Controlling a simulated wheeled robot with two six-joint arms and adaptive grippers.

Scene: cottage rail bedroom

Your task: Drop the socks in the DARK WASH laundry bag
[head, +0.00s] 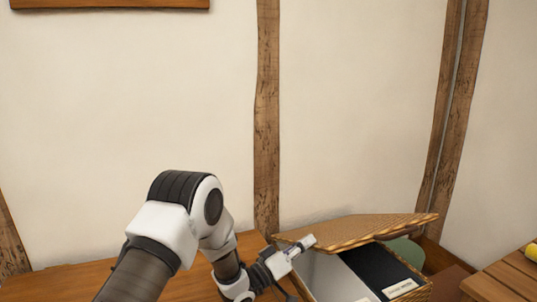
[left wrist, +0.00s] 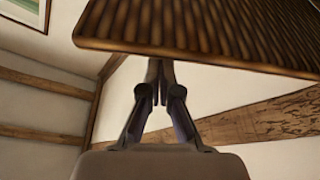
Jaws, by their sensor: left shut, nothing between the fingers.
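A wicker hamper (head: 291,277) stands at the lower right of the head view, cut by the frame's bottom edge. Its woven lid (head: 375,228) is raised and tilted above the opening. Inside, a dark bag (head: 378,266) with a small pale label (head: 401,288) lies on the right, and a pale grey bag (head: 327,277) on the left. The label's words are too small to read. My left gripper (head: 306,242) is shut and empty at the lid's left part. In the left wrist view, the lid (left wrist: 205,35) spans above its closed fingertips (left wrist: 160,66). I see no socks. My right gripper is out of view.
A wooden surface (head: 80,282) runs along the wall at left. A slatted wooden table (head: 505,280) is at right, with a yellow item (head: 531,252) at its edge. Something green (head: 407,250) shows behind the hamper. A timber post (head: 267,120) stands against the wall.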

